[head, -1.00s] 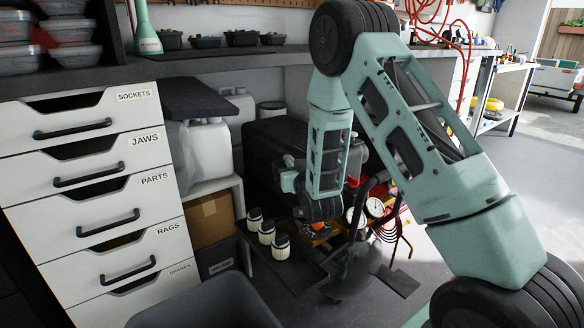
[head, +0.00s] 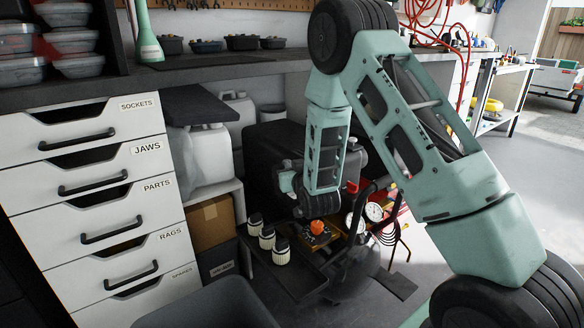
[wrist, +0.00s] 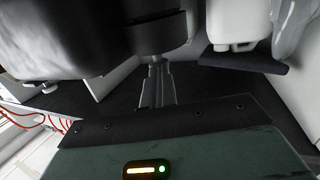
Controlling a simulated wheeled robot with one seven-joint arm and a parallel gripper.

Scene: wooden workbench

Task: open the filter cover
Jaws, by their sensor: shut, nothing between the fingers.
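My gripper (wrist: 157,68) is shut and empty in the wrist view. Its fingertips point at a dark rounded housing (wrist: 145,30), at or very near its lower edge; I cannot tell whether they touch. This housing may carry the filter cover, but no separate cover or latch is clear. In the head view a large black machine body (head: 262,150) sits under the bench. My wrist is in front of its right part and hides some of it. The fingertips cannot be made out in the head view.
An orange knob (head: 317,227), pressure gauges (head: 374,212) and red hoses are close below and right of my wrist. White jugs (head: 207,152) and a drawer cabinet (head: 105,190) are left. Open floor lies right.

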